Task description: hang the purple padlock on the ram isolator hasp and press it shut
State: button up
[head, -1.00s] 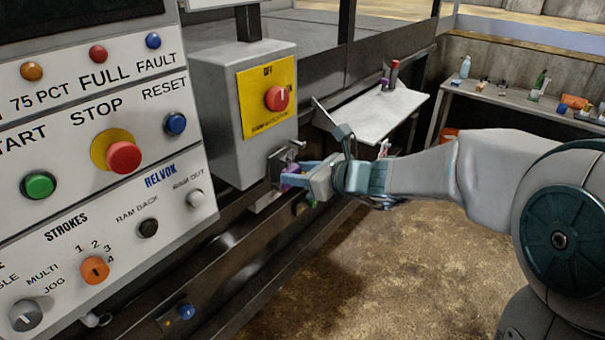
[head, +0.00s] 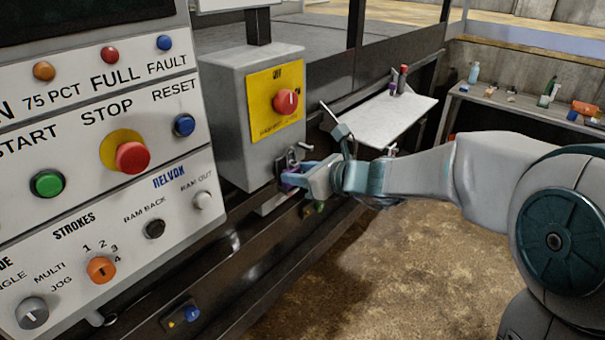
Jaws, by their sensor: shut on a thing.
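The ram isolator is a grey box (head: 232,120) with a yellow plate (head: 265,112) and a red knob (head: 286,102). Its metal hasp (head: 296,152) sits below the box's lower right corner. My gripper (head: 292,177) is at the hasp, shut on the purple padlock (head: 290,183). Only a small purple patch of the padlock shows between the fingers. The shackle is too small and too covered to tell whether it passes through the hasp or is closed.
The control panel (head: 88,150) with buttons and selectors stands close on the left. A white shelf (head: 385,118) holding small items is behind my gripper. A cluttered bench (head: 500,105) stands at the back right. The brown floor at lower right is clear.

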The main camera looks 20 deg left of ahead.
jog(key=shift+f+b, duration=0.25)
jog(key=shift+b, duration=0.05)
dwell(0.5)
jog(key=o, duration=1)
jog(key=shift+c, duration=0.6)
jog(key=p+v, duration=0.1)
jog(key=v, duration=0.6)
jog(key=shift+p, duration=0.3)
